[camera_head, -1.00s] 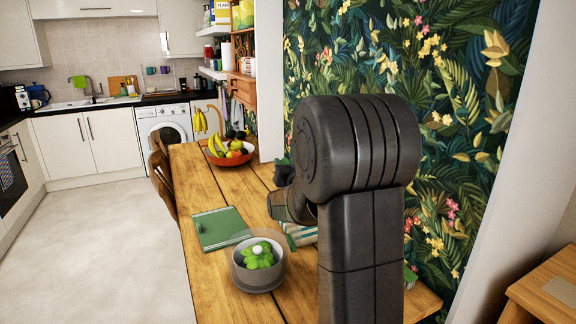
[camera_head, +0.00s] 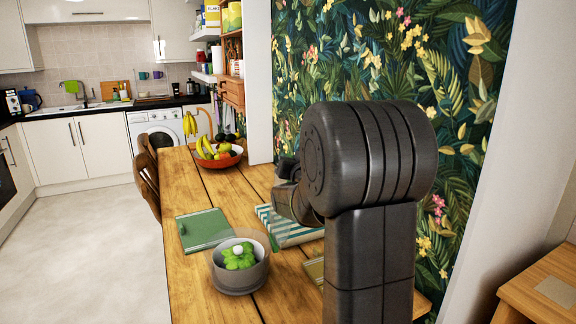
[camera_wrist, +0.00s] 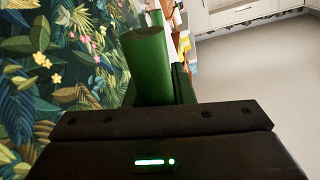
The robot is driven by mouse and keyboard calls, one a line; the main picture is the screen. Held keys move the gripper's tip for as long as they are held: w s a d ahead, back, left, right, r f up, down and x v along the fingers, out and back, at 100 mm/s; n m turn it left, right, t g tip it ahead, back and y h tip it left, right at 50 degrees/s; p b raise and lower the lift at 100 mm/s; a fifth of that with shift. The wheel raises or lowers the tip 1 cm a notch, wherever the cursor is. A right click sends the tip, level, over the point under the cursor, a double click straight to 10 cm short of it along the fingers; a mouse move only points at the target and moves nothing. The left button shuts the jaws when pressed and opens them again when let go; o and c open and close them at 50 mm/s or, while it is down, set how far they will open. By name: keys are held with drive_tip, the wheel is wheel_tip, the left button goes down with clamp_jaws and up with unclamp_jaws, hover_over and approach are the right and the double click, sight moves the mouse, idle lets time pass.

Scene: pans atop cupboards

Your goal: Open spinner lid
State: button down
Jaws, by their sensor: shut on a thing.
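A grey round bowl (camera_head: 240,272) stands on the wooden table in the head view, with a green leafy, flower-like piece (camera_head: 238,256) topped by a white knob in it. A pale grey rim or disc (camera_head: 258,238) shows behind its upper edge; I cannot tell whether it is the spinner lid. In the wrist view my gripper (camera_wrist: 160,92) is shut on a green cylinder-like thing (camera_wrist: 146,62) that stands up from it. Its fingertips are hard to make out.
A green board or book (camera_head: 206,230) lies left of the bowl, and a striped cloth (camera_head: 290,228) lies to its right. A fruit bowl (camera_head: 217,162) stands farther back on the table (camera_head: 190,262). A leafy wall (camera_head: 370,45) borders the right side; open floor (camera_head: 90,250) lies left.

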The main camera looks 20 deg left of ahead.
drive_tip(key=shift+f, duration=0.1)
drive_tip(key=c, duration=1.3)
unclamp_jaws()
drive_tip(key=shift+o, duration=0.2)
drive_tip(key=shift+d, duration=0.1)
drive_tip(key=b+v, duration=0.1)
drive_tip(key=v, duration=1.2)
drive_tip(key=shift+s+b, duration=0.35)
drive_tip(key=shift+w, duration=0.1)
drive_tip(key=p+x, duration=0.2)
drive_tip(key=x, duration=1.1)
drive_tip(key=shift+w, duration=0.3)
drive_tip(key=shift+a, duration=0.2)
drive_tip(key=shift+s, duration=0.1)
